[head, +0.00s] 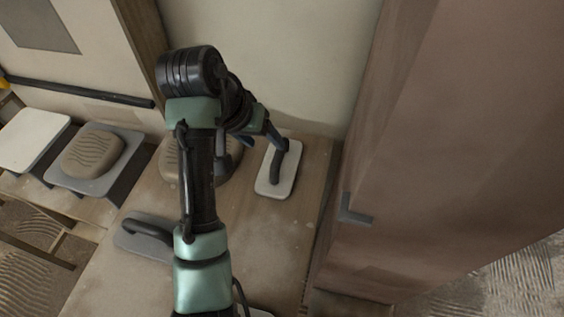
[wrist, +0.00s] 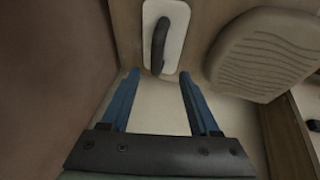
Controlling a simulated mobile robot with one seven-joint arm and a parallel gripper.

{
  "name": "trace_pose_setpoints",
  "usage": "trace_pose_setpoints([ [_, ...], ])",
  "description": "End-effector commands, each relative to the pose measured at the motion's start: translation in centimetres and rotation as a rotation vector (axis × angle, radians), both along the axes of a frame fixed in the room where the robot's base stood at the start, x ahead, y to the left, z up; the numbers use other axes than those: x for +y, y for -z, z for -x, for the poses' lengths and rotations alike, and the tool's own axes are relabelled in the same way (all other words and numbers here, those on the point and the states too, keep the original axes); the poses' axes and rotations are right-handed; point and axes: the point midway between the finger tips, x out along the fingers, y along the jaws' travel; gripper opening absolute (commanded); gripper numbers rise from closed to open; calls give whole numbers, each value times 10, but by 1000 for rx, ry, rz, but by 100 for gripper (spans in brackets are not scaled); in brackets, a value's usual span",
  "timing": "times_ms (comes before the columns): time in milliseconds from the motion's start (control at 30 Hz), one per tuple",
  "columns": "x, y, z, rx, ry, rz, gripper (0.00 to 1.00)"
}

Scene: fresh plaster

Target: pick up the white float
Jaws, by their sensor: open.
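The white float (head: 287,182) is a flat pale plate with a dark curved handle on top. It lies on the wooden board at the right, near its edge, in the head view. In the wrist view the white float (wrist: 174,18) is at the top middle, beyond my fingertips. My gripper (wrist: 158,74) is open and empty, with its two blue fingers on either side of the line to the float's handle. In the head view my gripper (head: 262,140) is near the float's far end, partly hidden by my arm.
A beige textured lump (head: 93,154) sits on a grey board at left; a similar one (wrist: 264,52) lies beside the float. A grey float (head: 143,238) lies nearer. A white board (head: 34,138) is far left. A tall brown cabinet (head: 440,150) stands close on the right.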

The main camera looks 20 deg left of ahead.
Motion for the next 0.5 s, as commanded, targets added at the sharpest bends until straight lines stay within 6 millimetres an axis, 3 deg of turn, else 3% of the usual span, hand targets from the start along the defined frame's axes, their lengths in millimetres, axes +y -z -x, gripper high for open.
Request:
trace_pose_setpoints([
  [100, -5, 21, -8, 2, 2, 1, 62],
  [500, -15, 58, -23, 0, 1, -1, 62],
])
